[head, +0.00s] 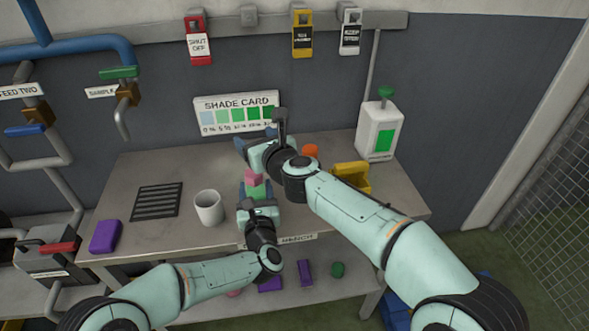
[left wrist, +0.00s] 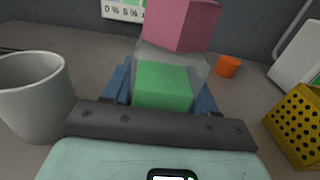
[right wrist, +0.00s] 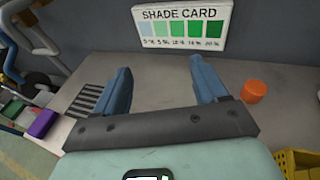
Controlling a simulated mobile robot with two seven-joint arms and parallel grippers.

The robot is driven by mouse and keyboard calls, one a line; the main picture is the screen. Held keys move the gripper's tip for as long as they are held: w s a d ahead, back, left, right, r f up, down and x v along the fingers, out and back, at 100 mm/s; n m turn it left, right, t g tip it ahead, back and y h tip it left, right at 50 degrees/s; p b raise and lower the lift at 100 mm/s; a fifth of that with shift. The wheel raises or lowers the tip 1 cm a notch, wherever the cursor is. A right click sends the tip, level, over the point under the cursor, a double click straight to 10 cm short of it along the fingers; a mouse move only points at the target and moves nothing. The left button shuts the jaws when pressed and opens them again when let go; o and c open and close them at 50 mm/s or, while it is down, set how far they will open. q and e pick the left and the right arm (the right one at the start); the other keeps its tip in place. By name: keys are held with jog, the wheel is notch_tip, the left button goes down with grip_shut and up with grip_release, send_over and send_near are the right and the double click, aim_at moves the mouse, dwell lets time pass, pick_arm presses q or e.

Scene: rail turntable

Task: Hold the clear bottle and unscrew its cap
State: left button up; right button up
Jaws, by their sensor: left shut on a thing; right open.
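The clear bottle (left wrist: 168,88) holds green liquid and stands between my left gripper's blue fingers in the left wrist view. Its pink cap (left wrist: 182,22) is on top of it, turned at an angle to the bottle's faces. In the head view the pink cap (head: 253,178) shows above the bottle's green part (head: 256,190). My left gripper (head: 257,197) is shut on the bottle. My right gripper (head: 256,140) is open, behind and above the cap. In the right wrist view nothing is between its fingers (right wrist: 160,85), and the bottle is out of view.
A grey mug (head: 208,208) stands left of the bottle on the bench (head: 165,235). An orange piece (head: 310,151), a yellow perforated holder (head: 352,176) and a white container (head: 378,130) are to the right. The shade card (head: 237,113) is at the back wall. A black grille (head: 157,200) lies left.

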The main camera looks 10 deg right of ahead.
aim_at(254, 177)
jog(key=s+d+f+n+g+y, duration=0.3)
jog(key=s+d+n+g+y, duration=0.35)
jog(key=s+n, duration=0.2)
jog(key=shift+m+g, duration=0.25)
jog(key=shift+m, duration=0.2)
jog(key=x, duration=1)
jog(key=shift+f, duration=0.2)
jog(key=shift+d, duration=0.1)
jog(key=c, duration=1.2)
jog(key=shift+w+n+g, duration=0.1)
jog(key=shift+n+g, duration=0.6)
jog(key=shift+g, duration=0.1)
jog(key=n+g+y, duration=0.1)
jog(key=n+g, duration=0.2)
jog(key=shift+f+g+y, duration=0.1)
jog(key=shift+g+y, duration=0.15)
jog(key=shift+g, duration=0.15)
jog(key=shift+w+n+g, duration=0.15)
jog(key=shift+n+g, duration=0.15)
jog(key=shift+n, duration=0.2)
